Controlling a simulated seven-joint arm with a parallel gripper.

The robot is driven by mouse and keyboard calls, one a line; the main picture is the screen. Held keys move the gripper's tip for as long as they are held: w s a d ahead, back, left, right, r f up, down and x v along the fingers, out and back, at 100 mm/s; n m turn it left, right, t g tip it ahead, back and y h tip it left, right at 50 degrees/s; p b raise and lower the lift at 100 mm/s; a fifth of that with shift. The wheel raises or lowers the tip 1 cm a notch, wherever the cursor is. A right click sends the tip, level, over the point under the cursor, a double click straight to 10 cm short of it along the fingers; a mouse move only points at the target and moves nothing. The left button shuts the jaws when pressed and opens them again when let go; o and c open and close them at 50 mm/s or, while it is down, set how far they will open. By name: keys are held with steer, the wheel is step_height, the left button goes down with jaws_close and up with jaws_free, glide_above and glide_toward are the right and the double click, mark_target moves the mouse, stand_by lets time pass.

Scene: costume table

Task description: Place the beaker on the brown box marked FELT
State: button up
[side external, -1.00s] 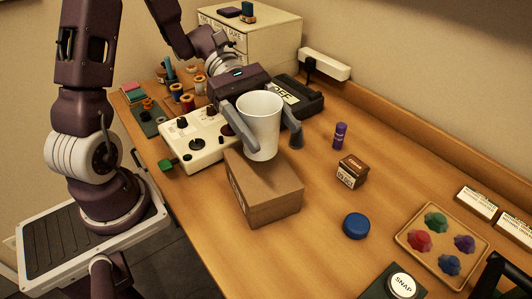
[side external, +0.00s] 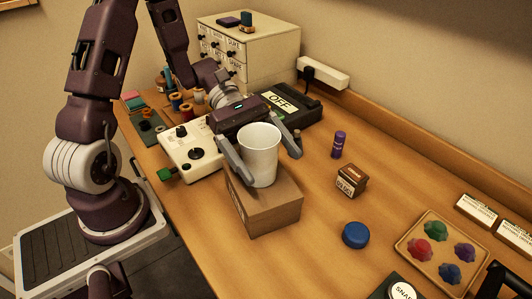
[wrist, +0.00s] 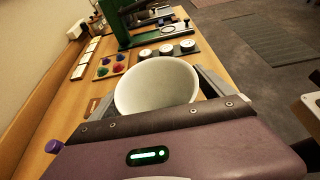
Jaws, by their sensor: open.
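The beaker is a white, cup-shaped vessel (side external: 259,158), upright over the top of the brown cardboard box (side external: 265,213). Its base appears to rest on the box top; any thin gap is hard to tell. I cannot read a FELT mark on the box. My gripper (side external: 274,169) is open, with one finger on each side of the beaker. In the wrist view the beaker's open mouth (wrist: 155,85) fills the space between the fingers of my gripper (wrist: 158,94); the box is hidden there.
A cream control box (side external: 190,150) and a black device marked OFF (side external: 285,103) lie behind the box. A purple tube (side external: 339,145), a small brown box (side external: 352,181), a blue disc (side external: 355,235) and a wooden tray (side external: 408,247) stand to the right. Bare tabletop lies between them.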

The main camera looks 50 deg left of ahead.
mark_target(247, 129)
steer(key=v, duration=1.2)
steer(key=s+d+r+m+t+y, duration=0.2)
steer(key=s+m+y, duration=0.4)
steer(key=m, duration=0.3)
steer(key=s+d+r+m+t+y, duration=0.3)
steer(key=s+d+r+m+y, duration=0.1)
steer(key=s+m+y, duration=0.3)
steer(key=shift+s+r+m+t, duration=0.2)
steer(key=shift+r+m+t, duration=0.15)
steer(key=shift+m, duration=0.65)
